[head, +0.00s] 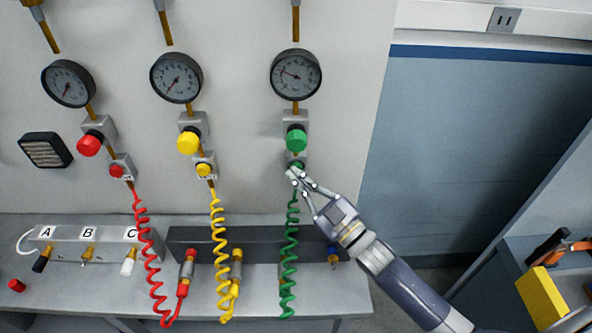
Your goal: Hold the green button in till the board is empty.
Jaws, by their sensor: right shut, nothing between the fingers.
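The small green button (297,164) sits on a grey block on the wall, below the large green knob (296,138) and the right-hand gauge (296,73). My right gripper (292,174) is shut and empty, with its fingertips at the lower edge of the green button and partly over it. I cannot tell whether the button is pressed in. The right gauge's needle points left and slightly up; the needles of the left gauge (68,83) and middle gauge (176,77) point down-left. My left gripper is not in view.
Coiled red (147,240), yellow (219,240) and green (291,250) hoses hang over the bench (90,290). A grey block labelled A, B, C (65,243) and a dark fitting rail (205,238) stand on it. A cart with a yellow box (543,296) is at the right.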

